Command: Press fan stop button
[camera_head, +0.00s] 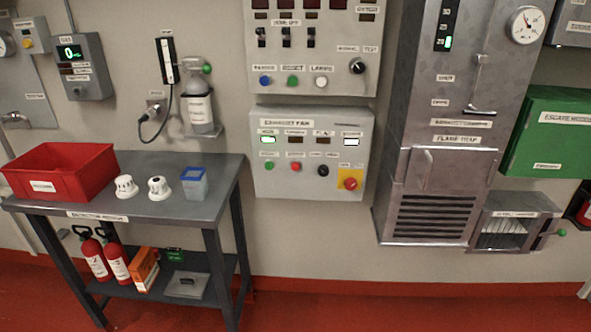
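The exhaust fan panel (313,187) is a light grey box on the wall, right of the table. On its lower row are a green button (268,166), a red button (296,166), a black knob (323,171) and a larger red mushroom button (350,183) on a yellow plate. The small labels over the buttons are too blurred to read surely. Of the indicator windows above, the left one (268,140) and the right one (351,141) are lit; the middle two look dark. Neither of my grippers is in view.
A grey table (130,208) holds a red bin (58,170), two white detectors and a blue-topped container (194,184). A switch panel (310,50) hangs directly above the fan panel. A grey flame trap cabinet (440,120) stands to its right. Red floor below is clear.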

